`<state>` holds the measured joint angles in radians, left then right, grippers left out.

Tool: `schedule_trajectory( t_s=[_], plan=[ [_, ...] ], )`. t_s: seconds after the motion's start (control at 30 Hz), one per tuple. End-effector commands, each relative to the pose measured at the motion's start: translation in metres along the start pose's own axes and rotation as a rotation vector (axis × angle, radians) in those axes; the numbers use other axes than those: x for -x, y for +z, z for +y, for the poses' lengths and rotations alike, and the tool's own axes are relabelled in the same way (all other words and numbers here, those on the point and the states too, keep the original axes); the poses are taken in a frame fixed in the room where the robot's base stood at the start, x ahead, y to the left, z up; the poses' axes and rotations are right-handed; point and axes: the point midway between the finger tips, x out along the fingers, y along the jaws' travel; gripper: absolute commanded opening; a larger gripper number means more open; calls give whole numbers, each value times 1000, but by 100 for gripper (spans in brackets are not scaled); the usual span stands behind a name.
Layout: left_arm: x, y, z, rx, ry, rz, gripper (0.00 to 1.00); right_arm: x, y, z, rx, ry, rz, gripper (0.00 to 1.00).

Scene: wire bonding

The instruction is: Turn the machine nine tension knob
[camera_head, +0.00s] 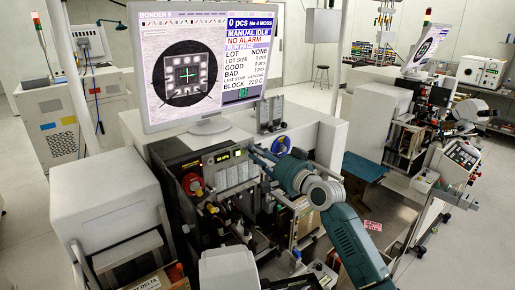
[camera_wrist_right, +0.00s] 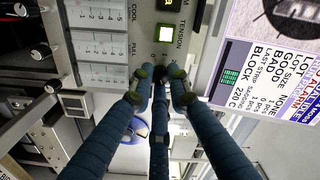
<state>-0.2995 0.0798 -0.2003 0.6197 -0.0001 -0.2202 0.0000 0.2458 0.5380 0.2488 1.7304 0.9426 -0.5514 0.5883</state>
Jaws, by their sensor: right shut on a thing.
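Machine nine's front panel (camera_head: 228,160) is below a big monitor (camera_head: 205,62) headed BONDER 9. My right arm comes in from the right, and its gripper (camera_head: 256,152) is at the panel's right end. In the right wrist view, the right gripper's (camera_wrist_right: 156,76) teal fingers come together at the panel, just below the word TENSION. They are shut on the small dark tension knob (camera_wrist_right: 152,70), which is mostly hidden between the fingertips. A lit green button (camera_wrist_right: 170,34) sits just above it. My left gripper is not in view.
A blue spool (camera_head: 281,145) is close beside my right gripper. A grey box-shaped unit (camera_head: 105,195) stands at the left. Another bonder with a microscope (camera_head: 468,112) stands at the right.

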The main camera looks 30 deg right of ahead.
Motion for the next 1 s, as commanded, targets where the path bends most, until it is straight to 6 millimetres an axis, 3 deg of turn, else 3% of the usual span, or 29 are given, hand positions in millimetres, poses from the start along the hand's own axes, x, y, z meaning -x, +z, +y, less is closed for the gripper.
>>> schedule_trajectory(
  t_s=[0.4, 0.93, 0.97, 1.0],
  plan=[
    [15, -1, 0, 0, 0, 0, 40, 0, 0, 0, -182, 0, 0, 0],
    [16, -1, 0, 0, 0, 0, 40, 0, 0, 0, -204, -1, 0, 0],
    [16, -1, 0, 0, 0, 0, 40, 0, 0, 0, -204, 0, 0, 18],
    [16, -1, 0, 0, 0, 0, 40, 0, 0, 0, -204, -1, 0, 26]
  ],
)
